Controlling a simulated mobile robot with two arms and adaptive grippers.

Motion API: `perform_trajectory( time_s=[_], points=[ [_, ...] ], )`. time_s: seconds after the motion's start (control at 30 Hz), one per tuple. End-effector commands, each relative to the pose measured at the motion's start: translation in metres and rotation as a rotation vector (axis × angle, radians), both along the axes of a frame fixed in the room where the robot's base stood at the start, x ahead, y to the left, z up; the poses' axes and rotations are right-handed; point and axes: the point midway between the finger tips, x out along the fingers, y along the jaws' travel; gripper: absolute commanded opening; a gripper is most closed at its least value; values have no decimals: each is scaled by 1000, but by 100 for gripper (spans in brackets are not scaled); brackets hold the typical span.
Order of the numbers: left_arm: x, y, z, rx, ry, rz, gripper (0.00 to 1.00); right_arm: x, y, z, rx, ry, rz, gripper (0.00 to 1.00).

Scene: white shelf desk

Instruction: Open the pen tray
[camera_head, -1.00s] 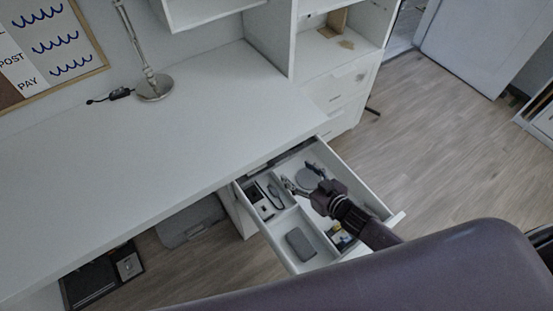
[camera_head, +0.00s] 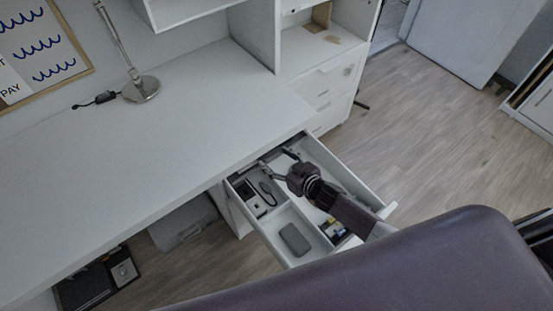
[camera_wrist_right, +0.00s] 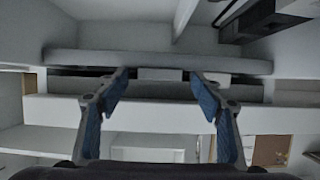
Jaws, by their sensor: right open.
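The drawer with the pen tray (camera_head: 345,179) is pulled out from under the white desk. Its inside is split by white dividers into compartments. My right gripper (camera_head: 279,163) is over the rear of the drawer, close to the desk's front edge, with its fingers spread. In the right wrist view the two blue-padded fingers (camera_wrist_right: 159,76) are wide apart with nothing held between them. White horizontal edges lie beyond and between them; I cannot tell whether the fingertips touch these. My right arm hides part of the drawer. My left gripper is not in view.
A grey case (camera_head: 294,239) lies in the front compartment, and a dark device (camera_head: 247,190) in the left one. The desk top (camera_head: 150,150) is mostly clear, with a lamp (camera_head: 140,88) at the back. Open wooden floor (camera_head: 440,130) lies to the right.

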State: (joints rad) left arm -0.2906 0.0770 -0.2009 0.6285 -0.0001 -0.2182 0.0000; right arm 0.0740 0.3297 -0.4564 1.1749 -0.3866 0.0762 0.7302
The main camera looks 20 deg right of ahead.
Motion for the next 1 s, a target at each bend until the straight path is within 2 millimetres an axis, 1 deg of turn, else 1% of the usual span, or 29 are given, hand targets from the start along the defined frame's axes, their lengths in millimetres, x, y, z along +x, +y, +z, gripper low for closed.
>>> perform_trajectory(
  time_s=[0.1,0.3,0.63,0.67,0.77,0.83,0.97,1.0],
  points=[
    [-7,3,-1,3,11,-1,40,0,0,0,0,0,0,60],
    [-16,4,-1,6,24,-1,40,0,0,0,0,0,0,38],
    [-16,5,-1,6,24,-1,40,0,0,0,-1,0,0,1],
    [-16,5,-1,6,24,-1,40,0,0,0,-1,0,0,0],
    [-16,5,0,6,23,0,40,-3,-1,0,0,1,0,0],
    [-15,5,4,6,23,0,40,-11,-4,0,0,4,0,0],
    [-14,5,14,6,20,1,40,-36,-13,1,0,8,-1,0],
    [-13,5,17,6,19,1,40,-46,-16,1,0,8,-1,0]
  ],
)
